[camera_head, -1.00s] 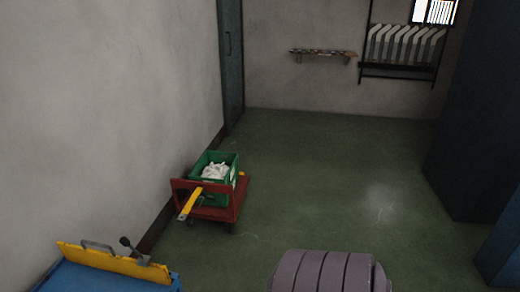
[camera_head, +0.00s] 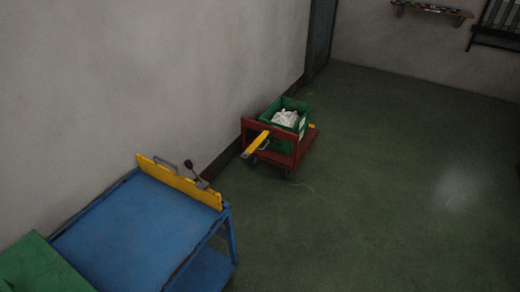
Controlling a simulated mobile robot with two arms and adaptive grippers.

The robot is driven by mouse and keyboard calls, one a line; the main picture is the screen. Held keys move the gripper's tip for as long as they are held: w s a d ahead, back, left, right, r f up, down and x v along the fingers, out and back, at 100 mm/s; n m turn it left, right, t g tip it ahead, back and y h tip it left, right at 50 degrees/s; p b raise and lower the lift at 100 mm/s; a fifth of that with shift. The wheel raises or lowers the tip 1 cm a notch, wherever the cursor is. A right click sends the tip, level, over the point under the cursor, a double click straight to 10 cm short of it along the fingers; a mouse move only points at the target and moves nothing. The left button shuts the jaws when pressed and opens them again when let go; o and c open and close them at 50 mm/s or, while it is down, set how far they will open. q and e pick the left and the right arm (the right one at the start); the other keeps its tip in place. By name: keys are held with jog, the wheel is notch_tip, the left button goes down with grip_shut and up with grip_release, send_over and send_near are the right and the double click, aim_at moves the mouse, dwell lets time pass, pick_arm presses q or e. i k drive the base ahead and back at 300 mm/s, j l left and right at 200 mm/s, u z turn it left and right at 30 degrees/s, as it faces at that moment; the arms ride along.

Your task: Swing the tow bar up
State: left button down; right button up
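A low red cart (camera_head: 303,150) stands on the floor near the left wall, in the upper middle of the head view. A yellow bar (camera_head: 256,144) sticks out from its near side, slanting toward the lower left; this looks like the tow bar. A green crate (camera_head: 300,104) with white cloth items (camera_head: 286,118) inside sits on the cart. Neither of my grippers is in view.
A blue table (camera_head: 140,226) with a yellow back plate (camera_head: 180,182) and a dark-knobbed lever (camera_head: 195,172) stands at the lower left. A green surface (camera_head: 40,266) lies at the corner. A shelf (camera_head: 432,9) and rack (camera_head: 497,28) are on the far wall. Floor on the right is clear.

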aim_at(260, 139)
jog(key=i+l+u, duration=0.1)
jog(key=u, duration=0.25)
jog(key=i+l+u, duration=0.1)
jog(key=u, duration=0.3)
jog(key=i+l+u, duration=0.1)
jog(key=l, duration=0.25)
jog(key=i+l+u, duration=0.25)
jog(key=l, duration=0.45)
jog(key=i+l+u, duration=0.1)
jog(key=i+l, duration=0.15)
jog(key=l, duration=0.15)
jog(key=i+l+u, duration=0.15)
jog(key=l, duration=0.25)
